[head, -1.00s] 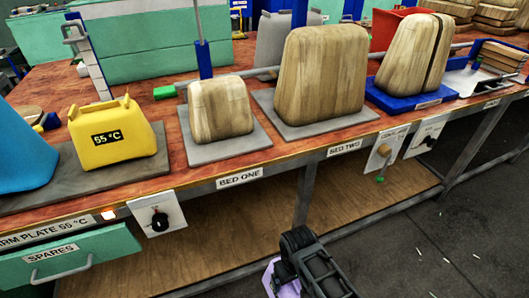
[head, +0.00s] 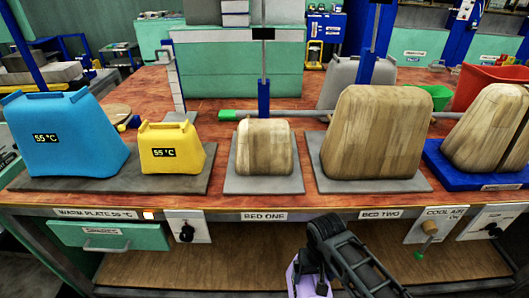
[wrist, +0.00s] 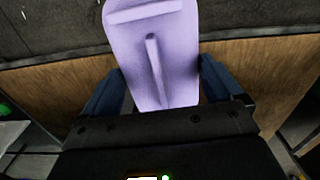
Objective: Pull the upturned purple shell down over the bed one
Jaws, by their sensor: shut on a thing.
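The purple shell (wrist: 180,55) is between the two fingers of my gripper (wrist: 160,90) in the wrist view, which shows a pale purple face with a raised rib and a bar across its far end. In the head view only a small part of the shell (head: 301,280) shows at the bottom edge, and my gripper (head: 312,272) is shut on it in front of the bench, below its top. Most of the shell is hidden or out of frame there. The bed one wooden form (head: 267,147) stands bare on its grey plate (head: 264,185), above the BED ONE label.
A blue shell (head: 65,150) and a yellow shell (head: 172,165) stand on the warm plate at left. A larger wooden form (head: 376,135) stands on bed two. A green-ended bar (head: 228,115) runs behind the beds. The bench's front edge lies between my gripper and bed one.

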